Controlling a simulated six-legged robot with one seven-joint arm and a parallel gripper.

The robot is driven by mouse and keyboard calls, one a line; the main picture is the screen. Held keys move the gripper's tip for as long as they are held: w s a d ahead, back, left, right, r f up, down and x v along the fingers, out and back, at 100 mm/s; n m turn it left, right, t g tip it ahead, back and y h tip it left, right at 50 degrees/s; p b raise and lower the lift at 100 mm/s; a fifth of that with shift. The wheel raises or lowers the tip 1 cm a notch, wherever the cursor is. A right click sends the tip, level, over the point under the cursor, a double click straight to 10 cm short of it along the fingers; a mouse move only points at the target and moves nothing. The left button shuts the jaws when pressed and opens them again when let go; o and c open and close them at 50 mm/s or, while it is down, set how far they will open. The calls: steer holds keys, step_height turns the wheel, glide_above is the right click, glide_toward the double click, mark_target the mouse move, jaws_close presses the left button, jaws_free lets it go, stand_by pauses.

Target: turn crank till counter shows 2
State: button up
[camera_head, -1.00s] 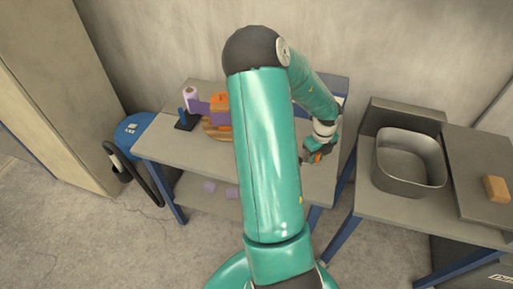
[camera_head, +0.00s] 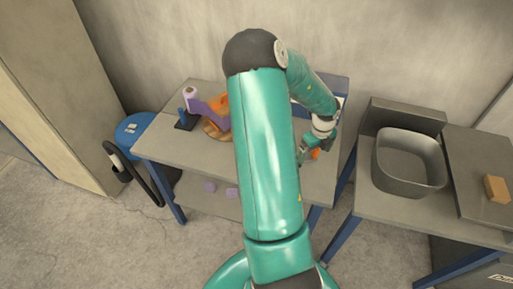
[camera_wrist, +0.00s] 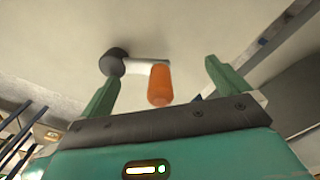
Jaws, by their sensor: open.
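The crank's orange handle (camera_wrist: 160,86) sits on a white crank arm (camera_wrist: 146,66) that runs to a dark hub (camera_wrist: 113,63) in the wrist view. My gripper (camera_wrist: 162,72) is open, its green fingers standing on either side of the orange handle with gaps on both sides. In the head view my gripper (camera_head: 305,150) is beside the orange handle (camera_head: 315,154) at the right end of the table. On the left of this table are a purple roll (camera_head: 190,93), a purple strip (camera_head: 212,106) and an orange part (camera_head: 221,102). My arm hides the middle. No counter reading is visible.
The work table (camera_head: 165,140) has a lower shelf with small purple pieces (camera_head: 209,187). A grey bin (camera_head: 408,175) and an orange-brown block (camera_head: 497,189) are on the right table. A blue round object (camera_head: 131,128) stands on the floor at left.

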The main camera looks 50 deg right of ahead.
stand_by(0.4)
steer(key=shift+r, duration=5.05)
steer(key=w+a+r+n+t+y, duration=0.1)
steer(key=w+a+r+n, duration=0.3)
steer(key=a+n, duration=0.4)
steer(key=w+a+r+n+t, duration=0.1)
steer(key=w+a+r+n, duration=0.35)
steer(key=a, duration=0.45)
steer(key=w+a+r+n+t+y, duration=0.1)
steer(key=w+a+r+n, duration=0.3)
steer(key=a+n, duration=0.4)
steer(key=s+a+r+n+t, duration=0.1)
steer(key=s+a+r+n, duration=0.1)
steer(key=a+n, duration=0.4)
steer(key=s+a+r+n+h, duration=0.1)
steer(key=s+a+r+n, duration=0.2)
steer(key=a+n, duration=0.3)
steer(key=s+a+r+n+t+h, duration=0.1)
steer(key=s+a+r+n, duration=0.1)
steer(key=a+n, duration=0.5)
steer(key=shift+s+a+r+t, duration=0.3)
steer(key=shift+a+r, duration=0.35)
